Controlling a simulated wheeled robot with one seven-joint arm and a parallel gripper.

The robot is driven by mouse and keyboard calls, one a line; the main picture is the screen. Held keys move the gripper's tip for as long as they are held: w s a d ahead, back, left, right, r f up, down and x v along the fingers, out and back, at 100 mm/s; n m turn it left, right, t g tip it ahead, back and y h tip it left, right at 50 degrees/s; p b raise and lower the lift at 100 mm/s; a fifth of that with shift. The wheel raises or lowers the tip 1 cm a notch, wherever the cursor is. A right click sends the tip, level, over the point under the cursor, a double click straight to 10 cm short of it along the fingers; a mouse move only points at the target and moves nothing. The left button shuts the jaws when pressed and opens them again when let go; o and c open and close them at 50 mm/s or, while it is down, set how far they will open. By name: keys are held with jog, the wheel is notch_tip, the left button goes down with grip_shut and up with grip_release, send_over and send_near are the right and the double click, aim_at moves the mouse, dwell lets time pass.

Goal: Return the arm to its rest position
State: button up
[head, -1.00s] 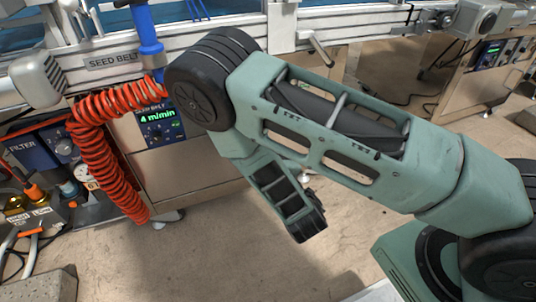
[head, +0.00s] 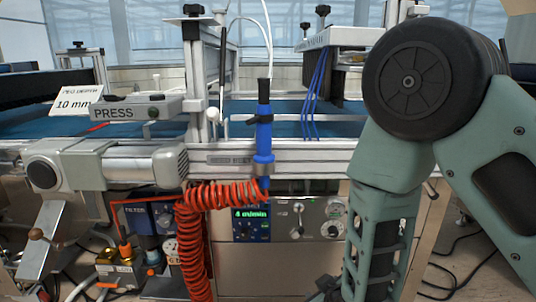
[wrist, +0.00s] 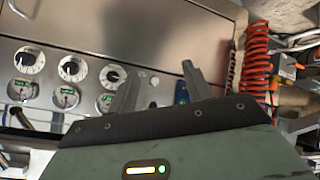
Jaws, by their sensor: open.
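My gripper (wrist: 158,78) shows in the wrist view with its two grey fingers apart and nothing between them. It points toward a steel cabinet front (wrist: 145,30) with several dials; I cannot tell the distance. In the head view my green arm is bent at a large black joint at the right, with one link hanging down past the bottom edge. The gripper cannot be clearly made out there.
A coiled red hose (head: 195,240) hangs left of the arm, below a blue tool (head: 264,135) at the conveyor rail (head: 310,160). A press unit (head: 125,108) stands at the left. A lit speed panel (head: 251,224) is on the cabinet.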

jog(key=s+a+r+g+y, duration=0.2)
jog(key=s+a+r+g, duration=0.2)
jog(key=s+r+g, duration=0.7)
jog(key=s+d+r+t+h, duration=0.1)
jog(key=s+d+r, duration=0.2)
jog(key=s, duration=0.3)
jog(key=s+d+r+h, duration=0.1)
jog(key=s+d+r, duration=0.1)
jog(key=s, duration=0.4)
notch_tip(320, 180, up, 35)
jog(key=p, duration=3.4)
jog(key=shift+s+d+n+p, duration=0.15)
jog(key=shift+s+n+p, duration=0.15)
jog(key=shift+n, duration=0.1)
jog(key=shift+d, duration=0.1)
